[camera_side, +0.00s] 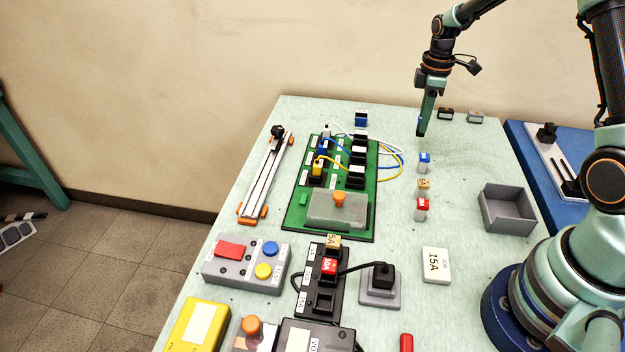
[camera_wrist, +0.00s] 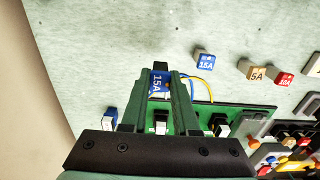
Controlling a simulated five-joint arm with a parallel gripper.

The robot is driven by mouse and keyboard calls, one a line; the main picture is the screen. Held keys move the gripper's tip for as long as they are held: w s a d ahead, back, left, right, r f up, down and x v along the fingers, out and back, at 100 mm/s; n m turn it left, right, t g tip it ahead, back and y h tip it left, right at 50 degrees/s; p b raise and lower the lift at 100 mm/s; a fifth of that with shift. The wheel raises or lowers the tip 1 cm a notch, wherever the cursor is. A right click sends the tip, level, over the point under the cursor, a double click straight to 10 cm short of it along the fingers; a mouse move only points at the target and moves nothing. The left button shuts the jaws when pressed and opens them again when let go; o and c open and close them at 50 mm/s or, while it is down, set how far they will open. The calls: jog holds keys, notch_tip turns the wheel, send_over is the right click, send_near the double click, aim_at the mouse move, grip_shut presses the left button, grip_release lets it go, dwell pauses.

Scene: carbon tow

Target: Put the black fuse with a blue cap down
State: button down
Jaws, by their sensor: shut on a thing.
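My gripper (camera_side: 421,130) is above the far part of the table, pointing down. In the wrist view its two fingers (camera_wrist: 160,100) are shut on the black fuse with a blue cap (camera_wrist: 158,82), whose cap is marked 15A. In the side view only a bit of the fuse's blue (camera_side: 419,121) shows at the fingers; the rest is hidden. I cannot tell whether the fuse touches the table.
Loose blue (camera_side: 424,161), tan (camera_side: 424,187) and red (camera_side: 421,208) capped fuses stand in a row nearer. A green board (camera_side: 370,207) with cables is to the left. Two small blocks (camera_side: 445,113) (camera_side: 475,117) stand right of the gripper. A grey bin (camera_side: 507,207) is at right.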

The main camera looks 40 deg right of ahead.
aim_at(420, 135)
jog(key=shift+f, duration=2.7)
jog(key=c, duration=0.7)
grip_release()
jog(key=shift+f, duration=0.1)
